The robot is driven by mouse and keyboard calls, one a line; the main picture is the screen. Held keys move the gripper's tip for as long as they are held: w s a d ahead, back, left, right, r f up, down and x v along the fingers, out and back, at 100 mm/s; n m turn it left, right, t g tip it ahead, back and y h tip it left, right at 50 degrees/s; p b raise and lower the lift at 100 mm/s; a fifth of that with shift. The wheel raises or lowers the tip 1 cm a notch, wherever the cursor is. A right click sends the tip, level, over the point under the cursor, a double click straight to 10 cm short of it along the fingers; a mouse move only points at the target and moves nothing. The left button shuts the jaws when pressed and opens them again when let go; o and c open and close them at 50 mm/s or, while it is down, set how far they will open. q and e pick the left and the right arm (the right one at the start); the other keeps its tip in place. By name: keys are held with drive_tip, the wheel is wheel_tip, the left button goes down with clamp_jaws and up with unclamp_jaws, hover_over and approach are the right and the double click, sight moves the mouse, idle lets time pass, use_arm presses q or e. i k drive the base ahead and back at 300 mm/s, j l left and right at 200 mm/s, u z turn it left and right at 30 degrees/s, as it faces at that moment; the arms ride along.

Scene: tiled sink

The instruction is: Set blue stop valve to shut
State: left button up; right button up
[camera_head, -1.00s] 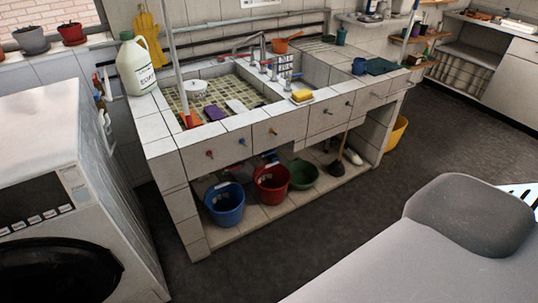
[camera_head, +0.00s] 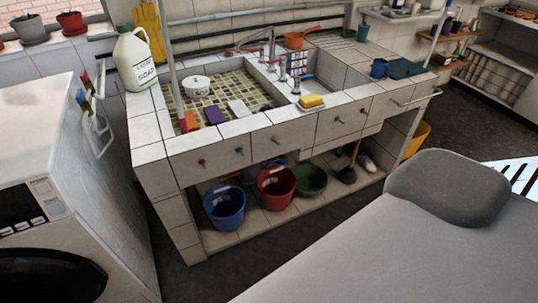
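A blue lever handle (camera_head: 80,97), seemingly the blue stop valve, sits at the wall behind the washing machine, at the left. A red lever handle (camera_head: 85,77) is just above it. White curved pipes or hoses (camera_head: 103,130) run down beside them. The blue handle is small here, and I cannot tell whether it is open or shut. Neither gripper can be made out in the head view, and nothing of mine is near the handles.
The washing machine (camera_head: 35,150) stands in front of the handles at left. The tiled sink (camera_head: 155,155) is to the right, with a soap jug (camera_head: 136,65) on its corner. Blue (camera_head: 224,210) and red (camera_head: 276,190) buckets stand below.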

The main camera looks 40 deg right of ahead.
sight(263, 164)
drive_tip(key=i+l+u, duration=0.2)
drive_tip(key=l, duration=0.35)
drive_tip(key=l+u, duration=0.2)
drive_tip(key=l, duration=0.4)
drive_tip(key=l+u, duration=0.2)
drive_tip(key=l, duration=0.4)
drive_tip(key=l+u, duration=0.2)
drive_tip(key=l, duration=0.4)
drive_tip(key=l+u, duration=0.25)
drive_tip(key=l, duration=0.3)
drive_tip(key=k+l+u, duration=0.2)
drive_tip(key=l, duration=0.4)
drive_tip(key=l+u, duration=0.2)
drive_tip(key=l, duration=0.4)
drive_tip(key=k+j, duration=0.05)
